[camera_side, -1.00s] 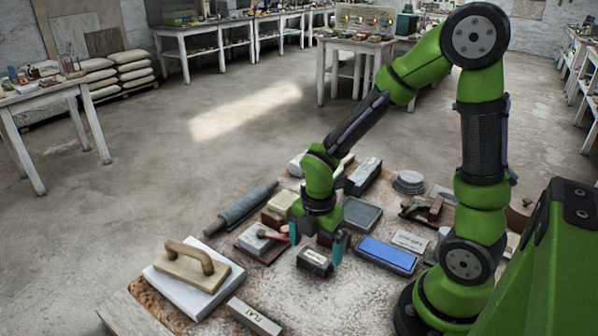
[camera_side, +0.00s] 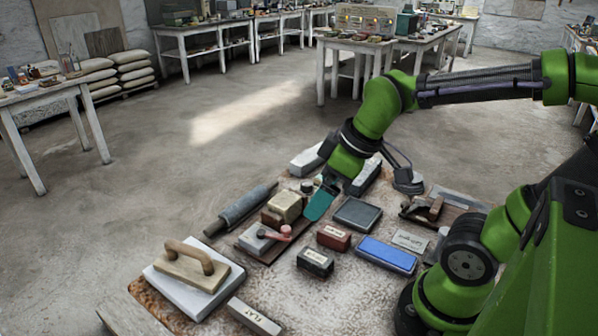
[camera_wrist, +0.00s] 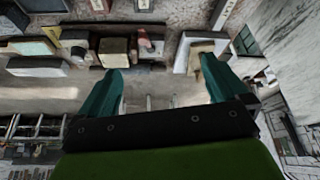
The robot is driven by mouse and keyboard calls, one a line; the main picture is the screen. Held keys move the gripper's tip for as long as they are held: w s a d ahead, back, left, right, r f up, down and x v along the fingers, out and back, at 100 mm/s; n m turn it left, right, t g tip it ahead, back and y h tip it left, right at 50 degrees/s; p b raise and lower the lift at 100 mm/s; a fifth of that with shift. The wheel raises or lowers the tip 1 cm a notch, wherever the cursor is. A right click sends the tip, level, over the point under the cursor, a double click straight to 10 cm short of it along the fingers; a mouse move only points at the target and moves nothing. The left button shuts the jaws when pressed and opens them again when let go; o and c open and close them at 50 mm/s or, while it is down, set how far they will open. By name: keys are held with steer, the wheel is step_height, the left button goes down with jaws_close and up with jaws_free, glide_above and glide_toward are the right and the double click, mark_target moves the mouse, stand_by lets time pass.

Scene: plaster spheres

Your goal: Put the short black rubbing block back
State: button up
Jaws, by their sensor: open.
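The short black rubbing block (camera_side: 315,263) has a pale label on its side. It stands on the speckled table top in the side view, in front of a dark red block (camera_side: 333,237) and apart from it. My gripper (camera_side: 318,203) is tilted behind both blocks, close to a beige block on a wooden board. It is apart from the black block. In the wrist view my gripper (camera_wrist: 160,78) shows two teal fingers spread wide, with nothing held between them. I cannot tell which block in the wrist view is the black one.
A blue stone (camera_side: 386,254) and a dark grey slab (camera_side: 357,214) lie to the right. A grey roller (camera_side: 241,209), the beige block (camera_side: 286,206) and a wooden float (camera_side: 190,266) lie to the left. A long bar marked FLAT (camera_side: 254,317) lies at the front.

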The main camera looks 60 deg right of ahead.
steer(key=r+m, duration=0.1)
steer(key=m, duration=0.1)
steer(key=s+r+m+t, duration=0.1)
steer(key=m, duration=0.1)
steer(key=r+m+t, duration=0.1)
steer(key=m, duration=0.2)
steer(key=shift+s+a+r+y, duration=0.1)
steer(key=shift+s+a+y, duration=0.25)
steer(key=shift+a+y, duration=0.05)
stand_by(0.7)
